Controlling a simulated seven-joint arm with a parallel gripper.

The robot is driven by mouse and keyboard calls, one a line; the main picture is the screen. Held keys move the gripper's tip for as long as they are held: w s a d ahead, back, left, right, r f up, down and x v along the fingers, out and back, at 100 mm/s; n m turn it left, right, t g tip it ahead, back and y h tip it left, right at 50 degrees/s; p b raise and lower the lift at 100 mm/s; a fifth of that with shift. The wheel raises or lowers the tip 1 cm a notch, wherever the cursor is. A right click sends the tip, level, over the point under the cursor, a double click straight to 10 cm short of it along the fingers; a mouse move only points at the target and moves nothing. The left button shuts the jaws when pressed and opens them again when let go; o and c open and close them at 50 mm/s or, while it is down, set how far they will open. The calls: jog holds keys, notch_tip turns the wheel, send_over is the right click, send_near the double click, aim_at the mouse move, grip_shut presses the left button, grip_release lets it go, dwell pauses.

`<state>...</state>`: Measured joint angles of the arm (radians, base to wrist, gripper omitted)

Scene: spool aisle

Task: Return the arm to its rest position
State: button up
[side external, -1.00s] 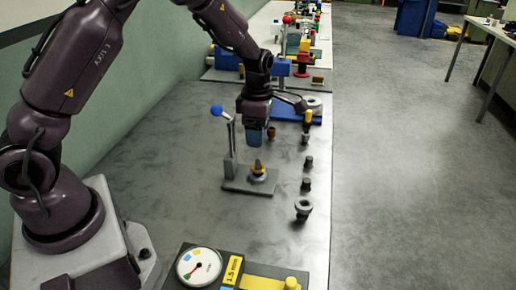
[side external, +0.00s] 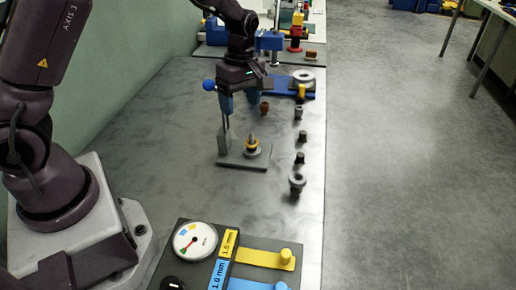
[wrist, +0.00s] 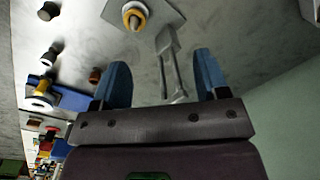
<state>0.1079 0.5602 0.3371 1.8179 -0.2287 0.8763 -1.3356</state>
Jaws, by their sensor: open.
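My gripper (side external: 240,101) is in the air above the bench, a little behind the grey lever fixture (side external: 232,161). Its two blue fingers are apart, with nothing held between them. In the wrist view the fingers of my gripper (wrist: 163,78) frame the grey lever (wrist: 172,62), which appears between them; I cannot tell how far off it is. The fixture has an upright post with a yellow ring (side external: 252,147) around it. My arm is bent over the bench from the left.
A panel with a dial gauge (side external: 195,241) and yellow and blue slides lies at the near end. Several small dark parts stand along the right bench edge, near a grey flanged piece (side external: 297,182). A blue block (side external: 287,89) lies behind. The grey bench (side external: 150,150) is clear at left.

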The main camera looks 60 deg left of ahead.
jog(key=s+d+r+m+t, duration=0.3)
jog(key=s+r+m, duration=0.6)
jog(key=s+d+r+m+t, duration=0.3)
jog(key=s+r+m, duration=0.6)
jog(key=s+m, duration=0.1)
jog(key=shift+s, duration=0.25)
